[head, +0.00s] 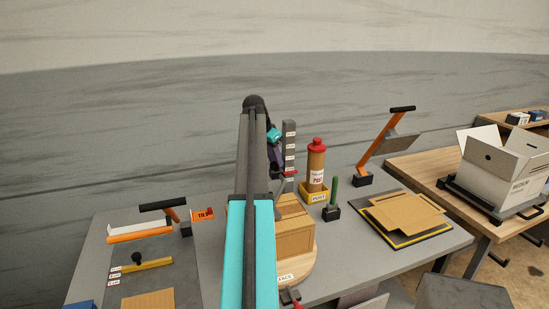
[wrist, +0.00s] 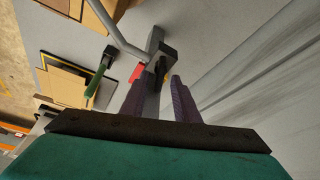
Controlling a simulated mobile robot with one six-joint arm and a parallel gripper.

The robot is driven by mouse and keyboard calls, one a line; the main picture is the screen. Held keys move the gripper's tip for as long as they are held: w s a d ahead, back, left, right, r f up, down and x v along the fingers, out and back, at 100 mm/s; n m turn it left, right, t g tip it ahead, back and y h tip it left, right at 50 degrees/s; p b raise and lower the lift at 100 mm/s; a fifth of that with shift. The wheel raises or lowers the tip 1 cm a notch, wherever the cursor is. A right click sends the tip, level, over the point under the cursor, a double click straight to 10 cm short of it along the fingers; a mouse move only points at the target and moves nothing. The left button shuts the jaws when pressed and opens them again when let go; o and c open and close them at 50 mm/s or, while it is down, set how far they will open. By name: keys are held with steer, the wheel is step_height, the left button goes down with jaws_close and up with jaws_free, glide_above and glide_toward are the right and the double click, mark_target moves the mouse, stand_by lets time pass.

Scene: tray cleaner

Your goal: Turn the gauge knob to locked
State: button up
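The gauge is a tall grey post (head: 289,150) with white labels and a red pointer (head: 287,173), just right of my arm in the head view. In the wrist view the grey post (wrist: 155,42) rises beyond my fingers, with a red piece (wrist: 137,72) on its left side. A small dark part, perhaps the knob (wrist: 160,67), shows by the post, between and beyond the fingertips. My gripper (wrist: 158,82) is open, its two purple fingers apart. In the head view my gripper (head: 277,150) is beside the post's upper part, partly hidden by my arm. I cannot tell whether it touches the knob.
A brown tube with a red cap (head: 316,165) stands right of the gauge, near a green-handled tool (head: 334,190). A cardboard box (head: 295,230) sits in front of the gauge. An orange lever (head: 373,150) and flat cardboard (head: 405,214) are farther right.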

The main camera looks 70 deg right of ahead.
jaws_close()
steer(key=shift+m, duration=0.3)
steer(key=shift+w+d+m+g+y+b, duration=0.15)
steer(key=shift+m+g+y+b, duration=0.35)
steer(key=shift+m, duration=0.6)
steer(key=shift+m+b, duration=0.3)
steer(key=shift+m, duration=0.7)
jaws_free()
